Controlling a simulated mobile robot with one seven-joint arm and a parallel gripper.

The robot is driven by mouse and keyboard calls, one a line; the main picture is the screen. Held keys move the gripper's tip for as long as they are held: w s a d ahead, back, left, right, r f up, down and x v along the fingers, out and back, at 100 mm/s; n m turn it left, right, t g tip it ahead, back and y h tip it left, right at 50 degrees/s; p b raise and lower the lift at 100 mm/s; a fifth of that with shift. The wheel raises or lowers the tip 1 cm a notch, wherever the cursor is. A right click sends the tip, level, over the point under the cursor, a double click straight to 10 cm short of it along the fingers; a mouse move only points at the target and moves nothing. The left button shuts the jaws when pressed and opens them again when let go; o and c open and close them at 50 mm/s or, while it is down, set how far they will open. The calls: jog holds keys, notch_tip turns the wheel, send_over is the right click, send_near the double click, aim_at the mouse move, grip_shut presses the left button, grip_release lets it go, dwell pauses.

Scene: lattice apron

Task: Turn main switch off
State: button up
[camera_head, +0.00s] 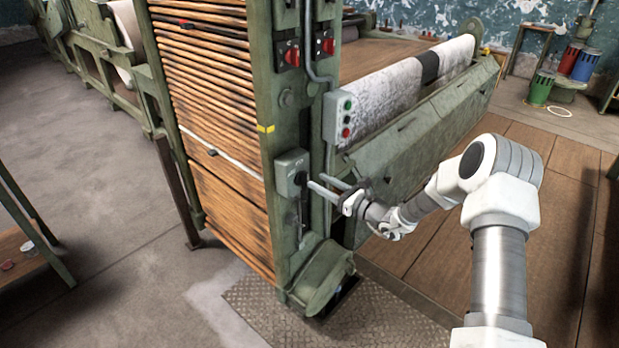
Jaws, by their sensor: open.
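A grey-green switch box (291,168) with small pale markings is mounted low on the green machine post. I take it as the main switch, as its markings are too small to read. A dark lever (301,181) sits at its right side; its exact position is hard to tell. My gripper (316,180) is open and comes from the right. Its two light fingers point at the lever, with the tips just right of it. I cannot tell whether they touch it. Nothing shows held between the fingers.
A push-button box (346,118) with green and red buttons hangs above my gripper. A rounded green housing (322,278) bulges below. A conduit (329,160) runs down close by. The wooden floor (425,290) at right is open.

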aim_at(308, 175)
jog(key=x, duration=0.5)
jog(key=shift+d, duration=0.1)
jog(key=shift+s, duration=0.1)
grip_shut()
